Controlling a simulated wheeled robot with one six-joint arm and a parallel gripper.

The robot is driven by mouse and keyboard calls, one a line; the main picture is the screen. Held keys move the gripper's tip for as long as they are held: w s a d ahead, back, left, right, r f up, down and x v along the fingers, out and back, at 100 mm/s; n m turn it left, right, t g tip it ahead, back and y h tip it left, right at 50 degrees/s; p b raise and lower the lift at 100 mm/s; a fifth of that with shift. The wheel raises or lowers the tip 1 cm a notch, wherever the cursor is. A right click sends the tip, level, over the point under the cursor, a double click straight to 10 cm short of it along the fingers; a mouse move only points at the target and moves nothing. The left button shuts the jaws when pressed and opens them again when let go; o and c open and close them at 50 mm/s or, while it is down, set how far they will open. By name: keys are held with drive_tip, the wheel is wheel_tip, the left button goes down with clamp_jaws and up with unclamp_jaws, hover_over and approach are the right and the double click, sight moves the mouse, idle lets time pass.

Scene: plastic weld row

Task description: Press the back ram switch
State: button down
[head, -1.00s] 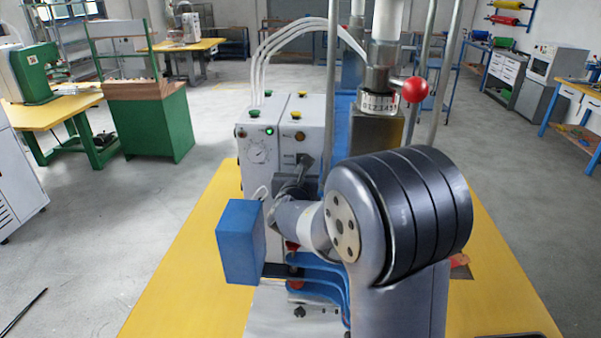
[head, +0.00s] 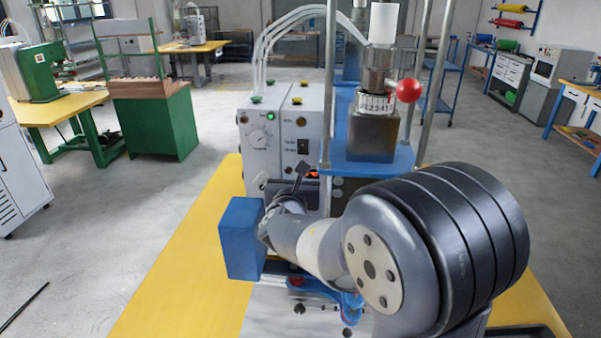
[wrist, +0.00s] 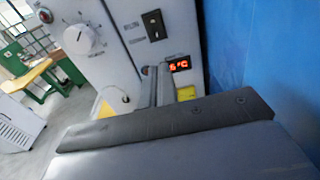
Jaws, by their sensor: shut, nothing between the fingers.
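A black rocker switch (head: 302,146) with small unreadable labels beside it sits on the front of the right grey control box (head: 299,112). It also shows in the wrist view (wrist: 154,25). I cannot tell from the labels whether it is the back ram switch. My gripper (head: 303,168) is shut and empty in front of this box. In the wrist view its fingers (wrist: 160,72) point at the panel below the switch, just left of a red lit display (wrist: 180,66). I cannot tell whether the tips touch the panel.
The left control box has a dial (head: 259,138) and a green light. The press column with a red ball knob (head: 409,90) stands right of the boxes. A blue wall (wrist: 263,60) is close on the right in the wrist view. A blue box (head: 240,238) is left of my wrist.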

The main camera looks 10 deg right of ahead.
drive_tip(key=b+v, duration=0.1)
drive_tip(key=v, duration=0.5)
drive_tip(key=shift+s+f, duration=0.25)
drive_tip(key=shift+f, duration=0.3)
